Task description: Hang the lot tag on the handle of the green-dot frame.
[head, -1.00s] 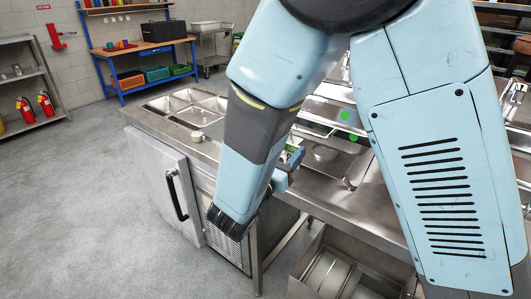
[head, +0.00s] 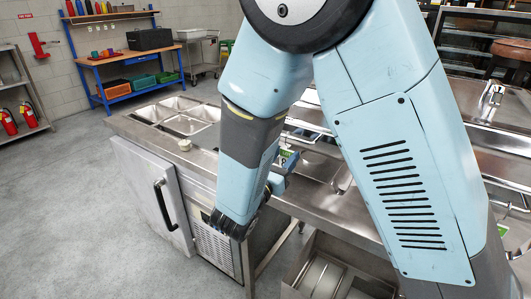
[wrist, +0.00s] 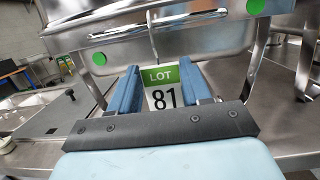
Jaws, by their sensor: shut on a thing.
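The lot tag (wrist: 162,86), white with a green top band and the number 81, is upright between the two blue fingers of my gripper (wrist: 161,92), which is shut on it. A thin wire hook (wrist: 153,38) rises from the tag in front of the steel frame. I cannot tell whether the hook touches the frame's handle. In the head view my gripper (head: 279,176) and the tag (head: 287,158) show small at the counter, and my arm hides the green dots.
The steel counter (head: 318,196) runs below, with open wells (head: 183,122) to the left and a small pale round object (head: 184,145) on its edge. More steel catering pieces stand behind and to the right of my arm. Open floor (head: 70,220) lies at the left.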

